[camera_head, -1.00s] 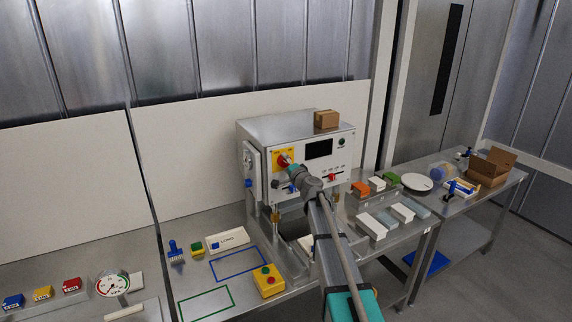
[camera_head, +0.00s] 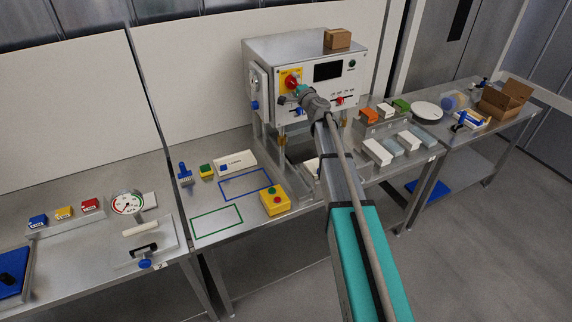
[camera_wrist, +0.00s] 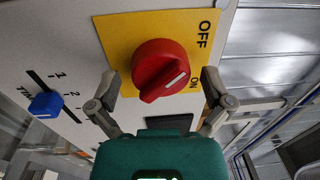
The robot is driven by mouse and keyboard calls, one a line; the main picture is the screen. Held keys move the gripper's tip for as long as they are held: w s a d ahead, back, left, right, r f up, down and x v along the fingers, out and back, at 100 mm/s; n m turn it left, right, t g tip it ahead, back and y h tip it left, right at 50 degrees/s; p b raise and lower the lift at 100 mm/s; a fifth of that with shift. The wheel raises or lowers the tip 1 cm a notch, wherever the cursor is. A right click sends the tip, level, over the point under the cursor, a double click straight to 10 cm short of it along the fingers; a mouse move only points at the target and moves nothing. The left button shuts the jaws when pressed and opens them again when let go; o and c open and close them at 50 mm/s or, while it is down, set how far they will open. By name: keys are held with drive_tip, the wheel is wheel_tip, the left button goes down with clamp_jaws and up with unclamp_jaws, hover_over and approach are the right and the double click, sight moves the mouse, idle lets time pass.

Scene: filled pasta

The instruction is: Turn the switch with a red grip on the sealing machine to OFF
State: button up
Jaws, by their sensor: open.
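The sealing machine (camera_head: 262,53) is a grey box with a white front panel. Its red-grip switch (camera_head: 291,82) sits on a yellow plate at the panel's upper left, partly hidden by my gripper (camera_head: 302,92). In the wrist view the round red grip (camera_wrist: 158,66) has a raised bar with a white line that points towards the printed ON. OFF is printed at the yellow plate's (camera_wrist: 120,30) upper right corner. My gripper (camera_wrist: 160,78) is open, with one finger on each side of the red grip. I cannot tell whether the fingers touch it.
A blue slider (camera_wrist: 45,104) on a numbered scale is left of the switch in the wrist view. A cardboard box (camera_head: 337,38) stands on the machine. A yellow button box (camera_head: 274,199) stands on the bench in front. Clear floor lies at the lower right.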

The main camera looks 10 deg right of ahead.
drive_tip(key=m, duration=0.4)
drive_tip(key=shift+m+h, duration=0.3)
drive_tip(key=shift+m, duration=1.8)
drive_tip(key=shift+r+m+p, duration=0.1)
drive_tip(key=shift+m+p, duration=0.35)
drive_tip(key=shift+m, duration=1.55)
drive_tip(key=shift+m+g, duration=0.3)
drive_tip(key=shift+m, duration=1.8)
drive_tip(key=v, duration=1.4)
drive_tip(key=s+a+f+n+g+y+b, duration=0.1)
drive_tip(key=s+a+f+n+g+b, duration=0.3)
drive_tip(key=f+n, duration=0.4)
drive_tip(key=s+a+f+n+g+y+b, duration=0.2)
drive_tip(key=s+a+f+n+g+b, duration=0.2)
drive_tip(key=f+n, duration=0.4)
drive_tip(key=shift+s+a+f+n+b, duration=0.4)
drive_tip(key=shift+s+a+f+b, duration=0.25)
drive_tip(key=shift+s+a+f, duration=0.5)
drive_tip(key=shift+s+d+f, duration=0.1)
drive_tip(key=shift+s+d, duration=0.1)
